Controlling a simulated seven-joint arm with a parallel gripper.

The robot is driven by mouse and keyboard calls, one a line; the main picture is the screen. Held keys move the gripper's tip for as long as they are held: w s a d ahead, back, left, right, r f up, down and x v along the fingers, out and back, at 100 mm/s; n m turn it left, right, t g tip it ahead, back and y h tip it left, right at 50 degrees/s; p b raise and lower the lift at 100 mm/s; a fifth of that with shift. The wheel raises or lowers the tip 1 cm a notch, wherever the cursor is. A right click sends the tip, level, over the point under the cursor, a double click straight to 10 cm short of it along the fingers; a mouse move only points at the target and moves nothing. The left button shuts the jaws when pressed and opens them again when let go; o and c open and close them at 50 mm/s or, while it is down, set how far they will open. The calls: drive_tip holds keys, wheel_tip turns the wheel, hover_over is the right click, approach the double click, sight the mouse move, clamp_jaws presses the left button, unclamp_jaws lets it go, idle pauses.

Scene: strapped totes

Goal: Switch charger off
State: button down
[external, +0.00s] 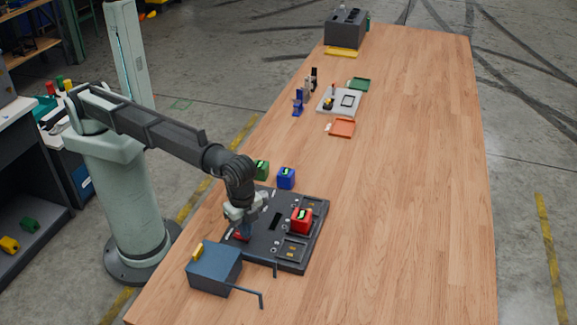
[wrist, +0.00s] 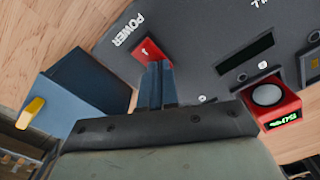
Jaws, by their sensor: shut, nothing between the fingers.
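The charger (external: 270,248) is a dark flat panel on the near part of the wooden table. Its red rocker switch (wrist: 148,48) sits beside the word POWER in the wrist view, and a bit of red switch (external: 241,237) shows below my gripper in the external view. My gripper (external: 246,231) points down over the switch corner. Its fingers (wrist: 158,70) are shut and empty, with tips at the switch's edge; I cannot tell whether they touch it. A red battery block (external: 302,220) with a green display sits in a bay on the charger; it also shows in the wrist view (wrist: 273,100).
A blue-grey box (external: 215,268) with a yellow part and a bent rod stands close in front of the charger. Green (external: 262,170) and blue (external: 286,178) blocks stand behind it. Trays and a grey unit (external: 346,27) are farther back. The table's right side is clear.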

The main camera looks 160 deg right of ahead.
drive_tip(key=shift+r, duration=3.4)
